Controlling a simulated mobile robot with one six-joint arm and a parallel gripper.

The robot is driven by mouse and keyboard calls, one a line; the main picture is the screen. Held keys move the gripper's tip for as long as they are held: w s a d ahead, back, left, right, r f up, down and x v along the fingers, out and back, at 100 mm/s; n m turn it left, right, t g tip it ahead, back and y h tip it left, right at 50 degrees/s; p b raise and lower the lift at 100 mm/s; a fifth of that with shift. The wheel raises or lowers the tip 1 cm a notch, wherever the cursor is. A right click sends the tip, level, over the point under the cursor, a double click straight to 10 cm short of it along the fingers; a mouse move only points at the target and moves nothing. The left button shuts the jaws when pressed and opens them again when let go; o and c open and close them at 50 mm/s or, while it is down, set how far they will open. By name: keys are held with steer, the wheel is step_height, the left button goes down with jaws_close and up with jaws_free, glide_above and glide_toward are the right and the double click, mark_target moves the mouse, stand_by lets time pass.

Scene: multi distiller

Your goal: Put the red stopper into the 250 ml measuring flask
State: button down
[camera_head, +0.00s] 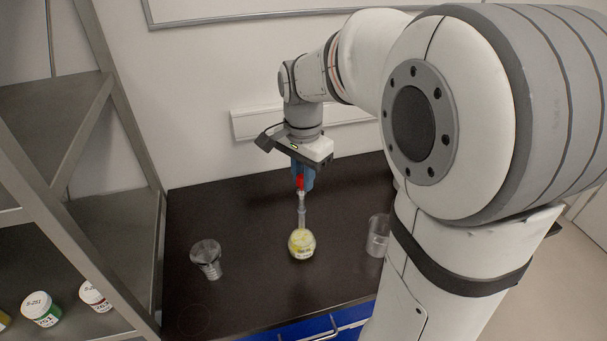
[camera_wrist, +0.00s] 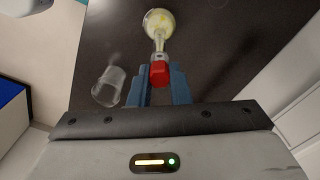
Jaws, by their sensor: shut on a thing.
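The red stopper (camera_wrist: 159,73) is between the blue fingers of my gripper (camera_wrist: 160,82) in the wrist view. In the head view the red stopper (camera_head: 299,182) shows at the fingers of my gripper (camera_head: 302,178), directly above the flask's neck. The measuring flask (camera_head: 301,243) stands upright on the dark table, with yellow contents and a label; it also shows in the wrist view (camera_wrist: 160,22). The stopper's lower end is at or just over the flask's mouth; I cannot tell how far it is inside. My gripper is shut on the stopper.
A clear beaker (camera_head: 207,258) stands left of the flask and another clear beaker (camera_head: 377,236) stands right of it, partly behind my arm. A metal shelf (camera_head: 110,225) with several labelled jars is at the left. The table (camera_head: 240,215) is bare around the flask.

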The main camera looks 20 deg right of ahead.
steer(key=shift+f+b, duration=0.4)
steer(key=shift+f, duration=0.3)
steer(key=c, duration=1.3)
jaws_free()
step_height(320, 180, up, 8)
steer(key=shift+f, duration=0.1)
steer(key=s+f+n+t, duration=0.1)
steer(key=s+f+n, duration=0.1)
steer(key=s+n, duration=0.2)
steer(key=s+f+n+t, duration=0.1)
steer(key=s+f+n, duration=0.2)
steer(key=s, duration=0.2)
steer(key=s+f+n+t, duration=0.1)
steer(key=s+f+n, duration=0.2)
steer(key=s+n, duration=0.1)
steer(key=shift+s+n, duration=0.3)
steer(key=shift+s, duration=0.4)
